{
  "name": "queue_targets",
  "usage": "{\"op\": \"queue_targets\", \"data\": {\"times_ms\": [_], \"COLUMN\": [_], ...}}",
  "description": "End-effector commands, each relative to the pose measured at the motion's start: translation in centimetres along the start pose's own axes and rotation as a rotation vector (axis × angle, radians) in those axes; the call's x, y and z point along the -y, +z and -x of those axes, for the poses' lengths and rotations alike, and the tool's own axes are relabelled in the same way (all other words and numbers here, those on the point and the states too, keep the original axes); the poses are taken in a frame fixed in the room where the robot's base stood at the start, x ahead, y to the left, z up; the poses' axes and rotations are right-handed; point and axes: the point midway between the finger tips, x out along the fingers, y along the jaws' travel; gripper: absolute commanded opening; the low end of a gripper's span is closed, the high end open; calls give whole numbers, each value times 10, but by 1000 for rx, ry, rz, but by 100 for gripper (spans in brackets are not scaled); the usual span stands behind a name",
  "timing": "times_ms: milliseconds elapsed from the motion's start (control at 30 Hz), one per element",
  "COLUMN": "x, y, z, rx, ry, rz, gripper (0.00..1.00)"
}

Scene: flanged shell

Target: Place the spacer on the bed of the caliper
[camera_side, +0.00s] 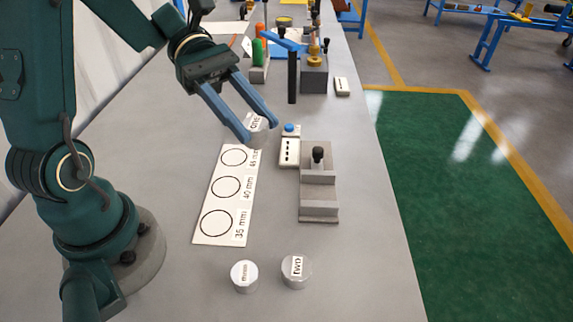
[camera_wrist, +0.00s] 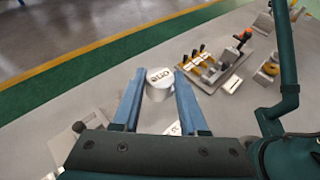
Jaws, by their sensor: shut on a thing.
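My gripper (camera_side: 258,130) has blue fingers shut on a grey cylindrical spacer labelled "one" (camera_side: 257,137). It holds the spacer near the top end of the white card; the height above the table is hard to judge. In the wrist view the spacer (camera_wrist: 159,86) sits between the fingertips (camera_wrist: 158,77), its label facing up. The caliper (camera_side: 319,196) is a grey stepped block with a black knob, to the right of the card and nearer the side camera than my gripper. Its bed looks empty. A grey block with a dark knob (camera_wrist: 82,131) shows partly in the wrist view.
A white card (camera_side: 213,205) with circles marked 45, 40 and 35 mm lies left of the caliper. Spacers "three" (camera_side: 244,276) and "two" (camera_side: 296,271) stand at the near end. A blue button (camera_side: 290,129) and small white box (camera_side: 289,153) sit beside the caliper. Fixtures (camera_side: 314,75) stand farther back.

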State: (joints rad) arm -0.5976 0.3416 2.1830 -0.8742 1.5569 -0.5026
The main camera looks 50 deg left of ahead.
Motion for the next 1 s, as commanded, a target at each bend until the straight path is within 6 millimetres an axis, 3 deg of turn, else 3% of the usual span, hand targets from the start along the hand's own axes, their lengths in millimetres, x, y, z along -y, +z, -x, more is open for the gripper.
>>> {"op": "queue_targets", "data": {"times_ms": [33,200,600,800,1000], "x": [10,48,135,161,176], "y": [1,1,-12,-16,-18], "z": [-15,-50,-94,-106,-112], "rx": [1,1,-1,-2,-1], "ry": [-110,-446,-1123,-1290,-1342], "rz": [-44,-182,-463,-535,-556], "gripper": [0,0,0,0,0]}}
